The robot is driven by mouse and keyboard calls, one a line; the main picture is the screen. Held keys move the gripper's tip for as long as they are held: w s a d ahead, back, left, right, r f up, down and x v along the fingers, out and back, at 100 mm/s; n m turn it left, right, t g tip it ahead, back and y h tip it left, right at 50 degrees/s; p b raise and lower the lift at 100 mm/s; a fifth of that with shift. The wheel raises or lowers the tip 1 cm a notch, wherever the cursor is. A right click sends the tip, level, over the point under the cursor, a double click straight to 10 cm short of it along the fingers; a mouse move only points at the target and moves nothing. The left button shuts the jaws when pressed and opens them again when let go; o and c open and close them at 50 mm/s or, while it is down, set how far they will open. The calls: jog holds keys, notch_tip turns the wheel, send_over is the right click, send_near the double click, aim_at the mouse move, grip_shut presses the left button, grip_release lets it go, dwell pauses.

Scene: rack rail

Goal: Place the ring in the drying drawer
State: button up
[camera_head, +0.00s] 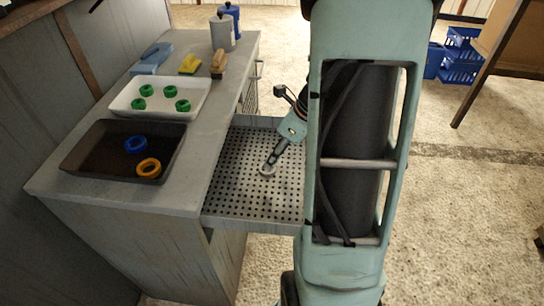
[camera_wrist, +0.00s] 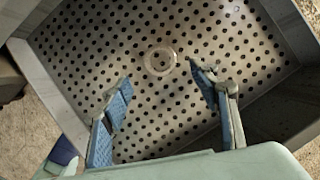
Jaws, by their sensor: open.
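The drying drawer (camera_head: 235,192) is pulled out from the counter; its floor is perforated metal, and it fills most of the wrist view (camera_wrist: 85,45). A pale grey ring (camera_wrist: 160,61) lies flat on the drawer floor, and it also shows in the head view (camera_head: 267,170). My gripper (camera_wrist: 160,78) is open over the drawer, its fingers on either side of and just short of the ring in the picture. No object is between the fingers. In the head view my gripper (camera_head: 271,161) points down at the ring; my arm hides the drawer's right part.
On the counter (camera_head: 190,190), a dark tray (camera_head: 90,158) holds a blue ring (camera_head: 136,145) and an orange ring (camera_head: 149,167). A white tray (camera_head: 120,104) holds several green rings. A sponge, brush and canisters stand behind. Blue crates (camera_head: 460,60) sit on the floor at right.

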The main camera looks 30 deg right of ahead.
jog(key=p+v, duration=0.1)
jog(key=v, duration=0.4)
jog(key=shift+r, duration=0.1)
dwell(0.3)
